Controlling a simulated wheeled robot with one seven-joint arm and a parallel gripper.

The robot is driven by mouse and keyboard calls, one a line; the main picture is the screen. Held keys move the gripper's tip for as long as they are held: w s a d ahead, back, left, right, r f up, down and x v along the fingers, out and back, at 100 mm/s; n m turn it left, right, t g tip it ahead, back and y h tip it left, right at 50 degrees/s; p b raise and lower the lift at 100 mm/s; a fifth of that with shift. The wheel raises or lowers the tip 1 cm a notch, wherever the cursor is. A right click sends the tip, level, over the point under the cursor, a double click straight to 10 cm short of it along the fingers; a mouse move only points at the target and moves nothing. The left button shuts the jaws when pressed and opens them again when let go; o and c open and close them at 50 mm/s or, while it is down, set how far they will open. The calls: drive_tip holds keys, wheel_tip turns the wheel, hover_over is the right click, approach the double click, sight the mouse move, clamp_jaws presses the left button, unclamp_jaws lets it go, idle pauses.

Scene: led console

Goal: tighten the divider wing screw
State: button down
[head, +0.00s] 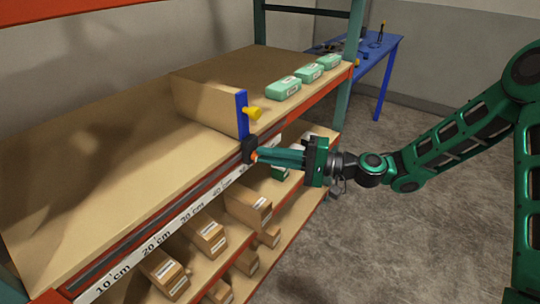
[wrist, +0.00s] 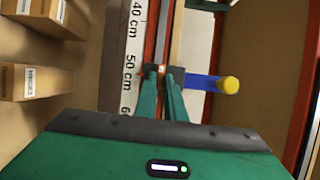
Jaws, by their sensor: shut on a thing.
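The divider (head: 207,103) is a tan upright panel on the shelf top. Its front edge is a blue post (head: 241,112) with a yellow knob (head: 253,113). Below the post, a black clamp (head: 249,149) sits on the shelf's front rail. My gripper (head: 257,156) reaches the clamp from the right, its fingers shut on a small orange part at the clamp's front, which I take as the wing screw. In the wrist view the fingertips (wrist: 165,75) meet at the clamp, beside the blue post (wrist: 202,84) and yellow knob (wrist: 229,84). The fingers hide most of the screw.
The rail carries a centimetre scale (head: 155,241); the clamp is past the 50 cm mark in the wrist view. Green boxes (head: 283,88) stand on the shelf beyond the divider. Cardboard boxes (head: 207,236) fill the lower shelves. A blue table (head: 375,65) stands behind. The floor at right is clear.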

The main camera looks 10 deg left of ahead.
drive_tip(key=c, duration=1.8)
unclamp_jaws()
drive_tip(key=shift+w+d+f, duration=0.1)
drive_tip(key=shift+d+f, duration=0.05)
drive_tip(key=shift+f, duration=0.1)
drive_tip(key=shift+r, duration=0.1)
drive_tip(key=d, duration=1)
drive_tip(key=shift+d, duration=0.4)
